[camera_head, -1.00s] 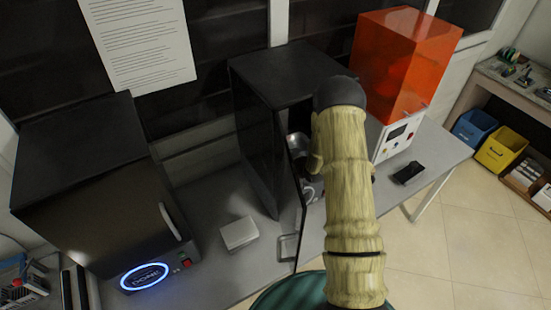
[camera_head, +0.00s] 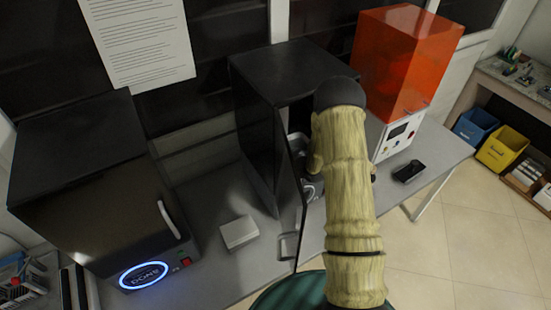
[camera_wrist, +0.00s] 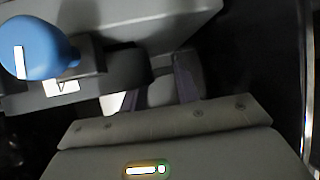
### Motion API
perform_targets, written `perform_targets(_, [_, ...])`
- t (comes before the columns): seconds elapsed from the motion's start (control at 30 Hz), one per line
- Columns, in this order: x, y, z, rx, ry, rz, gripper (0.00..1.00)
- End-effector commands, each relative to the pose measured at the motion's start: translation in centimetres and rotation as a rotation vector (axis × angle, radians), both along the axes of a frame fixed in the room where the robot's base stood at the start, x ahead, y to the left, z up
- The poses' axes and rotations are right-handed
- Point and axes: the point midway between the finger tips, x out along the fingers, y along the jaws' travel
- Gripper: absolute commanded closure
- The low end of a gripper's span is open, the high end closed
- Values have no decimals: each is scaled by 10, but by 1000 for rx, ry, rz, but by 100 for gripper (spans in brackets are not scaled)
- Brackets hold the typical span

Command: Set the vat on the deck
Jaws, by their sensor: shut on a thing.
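In the head view my arm hides my gripper, which is at the open front of a black cabinet (camera_head: 285,75). A small pale metallic part shows at the arm's left edge, inside the cabinet opening. In the wrist view my gripper (camera_wrist: 158,92) is shut on a dark grey part, close in front of a lighter grey block (camera_wrist: 140,18). A rounded blue knob (camera_wrist: 38,48) with a white stripe sits at upper left. I cannot tell which of these parts is the vat. The deck cannot be made out for sure.
The cabinet's thin open door (camera_head: 299,215) stands close left of my arm. A black oven-like machine (camera_head: 100,190) with a blue lit ring is at left. A pale box (camera_head: 239,233) lies between on the bench. An orange-hooded machine (camera_head: 405,62) stands right.

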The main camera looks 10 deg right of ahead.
Motion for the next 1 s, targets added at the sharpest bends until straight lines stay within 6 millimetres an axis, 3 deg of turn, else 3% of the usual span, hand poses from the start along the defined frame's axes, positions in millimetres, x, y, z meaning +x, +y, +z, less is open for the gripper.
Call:
perform_targets(0.73, [0, 0, -7, 0, -2, 0, 100])
perform_targets(0.77, [0, 0, -6, 0, -2, 0, 63])
perform_targets(0.8, [0, 0, -6, 0, -2, 0, 55])
perform_targets(0.87, [0, 0, -6, 0, -1, 0, 44])
perform_targets(1.0, [0, 0, -7, 0, -1, 0, 44])
